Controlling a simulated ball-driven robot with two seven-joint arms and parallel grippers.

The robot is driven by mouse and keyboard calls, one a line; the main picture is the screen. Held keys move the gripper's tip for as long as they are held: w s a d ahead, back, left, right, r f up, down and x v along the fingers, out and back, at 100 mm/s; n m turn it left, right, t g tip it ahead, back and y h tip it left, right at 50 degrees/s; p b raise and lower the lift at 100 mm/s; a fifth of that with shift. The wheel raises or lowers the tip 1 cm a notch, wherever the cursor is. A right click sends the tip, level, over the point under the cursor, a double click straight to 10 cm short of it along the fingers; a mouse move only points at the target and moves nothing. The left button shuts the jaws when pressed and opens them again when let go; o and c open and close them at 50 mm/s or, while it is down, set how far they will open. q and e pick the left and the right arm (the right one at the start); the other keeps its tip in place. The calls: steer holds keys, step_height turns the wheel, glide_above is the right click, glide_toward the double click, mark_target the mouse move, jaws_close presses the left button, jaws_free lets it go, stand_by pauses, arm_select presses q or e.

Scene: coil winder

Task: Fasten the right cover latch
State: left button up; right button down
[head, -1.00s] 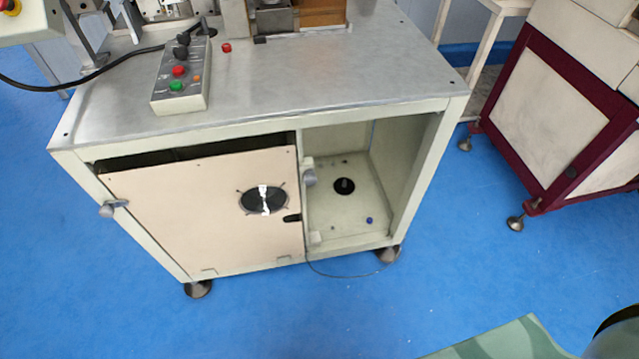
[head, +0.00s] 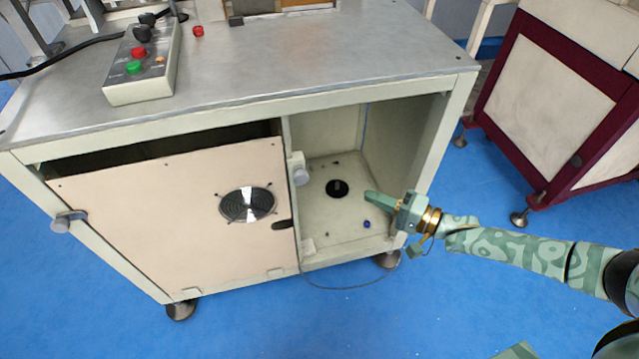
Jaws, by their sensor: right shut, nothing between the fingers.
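The beige cover panel (head: 140,225) closes the left part of the cabinet front, with a dark gap above its top edge. The right cover latch (head: 299,170) is a grey knob on the post at the panel's right edge. The left latch (head: 68,221) is a similar knob at the panel's left edge. My right gripper (head: 368,196) is shut and empty, in front of the open compartment, to the right of the right latch and apart from it. My left gripper is not in view.
The open compartment (head: 345,165) right of the panel holds a black round part (head: 337,188) and a small blue ball (head: 367,224) on its floor. A control box (head: 142,70) stands on the metal top. A maroon-framed cabinet (head: 545,90) stands at the right. Blue floor is clear in front.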

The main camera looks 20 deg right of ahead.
mark_target(300, 180)
steer(key=shift+r+m, duration=0.25)
steer(key=shift+m, duration=0.85)
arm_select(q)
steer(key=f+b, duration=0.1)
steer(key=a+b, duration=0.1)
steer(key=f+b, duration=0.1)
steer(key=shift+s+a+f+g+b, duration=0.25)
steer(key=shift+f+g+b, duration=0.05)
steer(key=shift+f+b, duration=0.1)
arm_select(e)
steer(key=s+a+x, duration=0.1)
steer(key=a+x, duration=0.1)
steer(key=x, duration=1)
steer(key=shift+a+r, duration=0.2)
steer(key=shift+a, duration=0.1)
steer(key=shift+s, duration=0.1)
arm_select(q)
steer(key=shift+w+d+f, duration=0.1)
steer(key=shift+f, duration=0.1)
arm_select(e)
steer(key=shift+a+f+y, duration=0.1)
steer(key=shift+f+y, duration=0.1)
steer(key=shift+y, duration=0.1)
